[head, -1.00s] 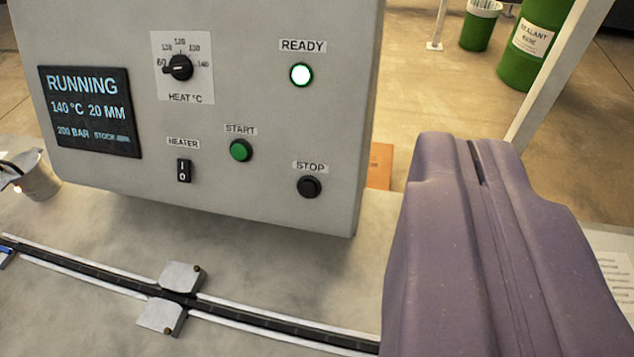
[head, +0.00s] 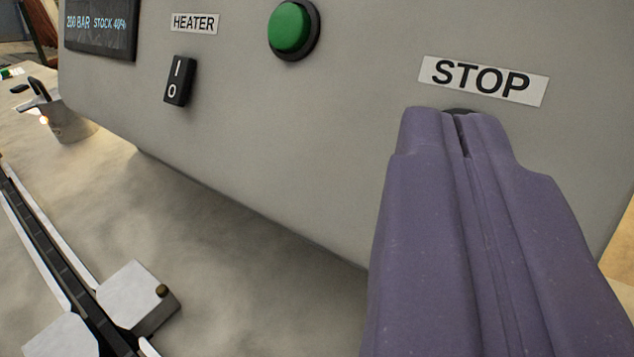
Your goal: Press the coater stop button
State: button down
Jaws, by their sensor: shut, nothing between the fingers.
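The coater's grey control panel (head: 330,130) fills the upper part of the head view. The stop button (head: 458,110) is black and sits under the white STOP label (head: 483,80). Only a thin dark upper edge of it shows; my gripper hides the rest. My gripper (head: 455,118) is purple, with its fingers shut and empty. Its tips lie over the stop button in the picture. I cannot tell whether they touch it or whether it is pushed in.
A green button (head: 290,27) and a black HEATER rocker switch (head: 180,81) are on the panel to the left. Part of a display (head: 100,25) shows at top left. Below are a rail (head: 45,240) with metal blocks (head: 137,293) and a small metal cup (head: 70,125).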

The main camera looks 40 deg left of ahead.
jog(key=s, duration=0.1)
jog(key=s+r+t+y, duration=0.1)
jog(key=s+m+y, duration=0.1)
jog(key=s, duration=0.1)
jog(key=shift+a+r+t+p, duration=0.3)
jog(key=shift+a+r+t, duration=0.05)
jog(key=shift+t, duration=0.05)
jog(key=shift+w+f, duration=0.1)
jog(key=shift+w, duration=0.05)
jog(key=w+f+b, duration=0.3)
jog(key=w+b, duration=0.1)
jog(key=w, duration=0.3)
jog(key=shift+w+f, duration=0.35)
jog(key=shift+f, duration=0.05)
jog(key=shift+w+f+b, duration=0.1)
jog(key=shift+b, duration=0.2)
dwell(1.2)
jog(key=shift+w+f, duration=0.1)
jog(key=shift+w, duration=0.2)
